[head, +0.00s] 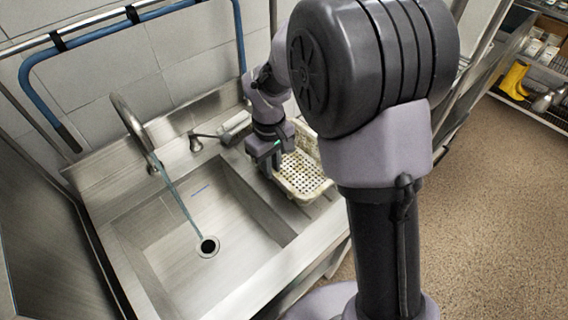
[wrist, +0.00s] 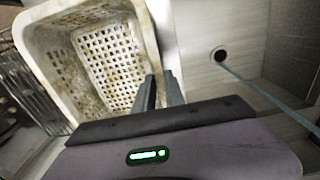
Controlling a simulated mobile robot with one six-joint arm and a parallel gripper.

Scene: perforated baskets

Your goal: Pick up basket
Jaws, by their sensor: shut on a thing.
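A white perforated basket (head: 302,178) with brownish stains sits at the right side of the steel sink, partly hidden by my arm in the head view. In the wrist view the basket (wrist: 100,60) fills the upper left and looks empty. My gripper (head: 268,165) is at the basket's left edge, beside the sink basin. In the wrist view my gripper (wrist: 160,88) is shut on the basket's side wall, with one finger inside and the other outside. Whether the basket's base touches the counter is hard to tell.
The sink basin (head: 205,225) with a dark drain lies to the left, under a running faucet (head: 135,125). A blue hose (head: 75,55) runs along the tiled wall. Shelves with yellow boots (head: 514,80) stand at the far right. Floor on the right is clear.

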